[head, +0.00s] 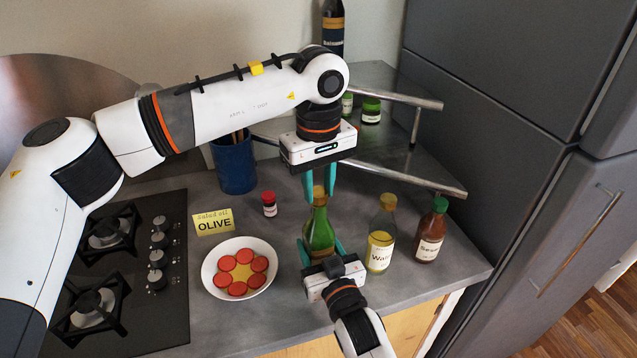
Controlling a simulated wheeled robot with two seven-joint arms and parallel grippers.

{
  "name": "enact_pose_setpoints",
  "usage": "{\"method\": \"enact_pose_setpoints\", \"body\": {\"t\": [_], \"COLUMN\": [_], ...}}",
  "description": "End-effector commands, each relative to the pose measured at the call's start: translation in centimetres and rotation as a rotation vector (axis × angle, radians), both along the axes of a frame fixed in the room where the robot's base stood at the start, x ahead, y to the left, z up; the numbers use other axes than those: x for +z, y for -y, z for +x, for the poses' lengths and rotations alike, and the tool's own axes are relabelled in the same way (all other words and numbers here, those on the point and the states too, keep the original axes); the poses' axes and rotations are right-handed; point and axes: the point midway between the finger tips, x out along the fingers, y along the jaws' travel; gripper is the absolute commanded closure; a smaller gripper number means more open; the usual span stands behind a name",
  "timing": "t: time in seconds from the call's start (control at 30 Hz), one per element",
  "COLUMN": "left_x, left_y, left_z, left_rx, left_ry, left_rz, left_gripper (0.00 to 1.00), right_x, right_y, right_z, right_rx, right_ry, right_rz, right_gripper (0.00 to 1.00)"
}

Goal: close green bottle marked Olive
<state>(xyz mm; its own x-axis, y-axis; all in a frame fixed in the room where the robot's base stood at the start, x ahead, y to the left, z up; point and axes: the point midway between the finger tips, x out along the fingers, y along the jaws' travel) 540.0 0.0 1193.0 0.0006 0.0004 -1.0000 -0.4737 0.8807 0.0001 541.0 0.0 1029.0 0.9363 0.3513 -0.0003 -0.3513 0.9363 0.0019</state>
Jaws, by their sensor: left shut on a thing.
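The green bottle (319,228) stands upright on the grey counter, with a gold-coloured cap (319,192) at its neck. My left gripper (320,188) comes down from above and is shut on the cap at the bottle's top. My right gripper (321,250) reaches in from the front, with one teal finger on each side of the bottle's lower body. Whether those fingers press on the glass is unclear. The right gripper's body hides the bottle's base, and no name can be read on its label.
A yellow card (213,222) reads "Salad oil OLIVE". A bowl of red slices (240,292), a yellow oil bottle (381,235), a brown sesame bottle (430,230), a small red-capped jar (269,205) and a blue pot (233,165) stand nearby. A hob (150,310) lies left.

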Motion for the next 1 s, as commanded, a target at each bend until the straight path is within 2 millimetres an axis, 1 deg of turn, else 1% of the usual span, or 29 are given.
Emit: {"method": "enact_pose_setpoints", "body": {"t": [0.1, 0.4, 0.53, 0.6, 0.7, 1.0], "left_x": [0.00, 0.01, 0.00, -0.01, -0.01, -0.01], "left_y": [-0.04, -0.02, -0.01, -0.01, -0.01, -0.02], "left_z": [0.06, 0.12, 0.13, 0.13, 0.13, 0.14], "left_rx": [-0.266, -0.943, -1.174, -1.256, -1.318, -1.332], "left_ry": [0.001, 0.003, 0.004, 0.004, 0.004, 0.004], "left_rz": [0.001, 0.000, 0.001, 0.001, 0.001, 0.001], "left_gripper": [0.93, 0.93, 0.93, 0.93, 0.93, 0.93], "right_x": [-0.12, -0.12, -0.12, -0.13, -0.13, -0.13], "right_y": [-0.01, -0.02, -0.02, -0.02, -0.03, -0.04], "right_z": [-0.05, -0.05, -0.06, -0.06, -0.06, -0.07], "right_rx": [0.001, 0.001, 0.001, 0.001, 0.001, 0.001], "right_ry": [-0.002, -0.002, -0.002, -0.002, -0.002, -0.002], "right_rz": [0.000, 0.000, -0.001, -0.001, -0.001, -0.001], "right_gripper": [1.00, 1.00, 1.00, 1.00, 1.00, 1.00]}}
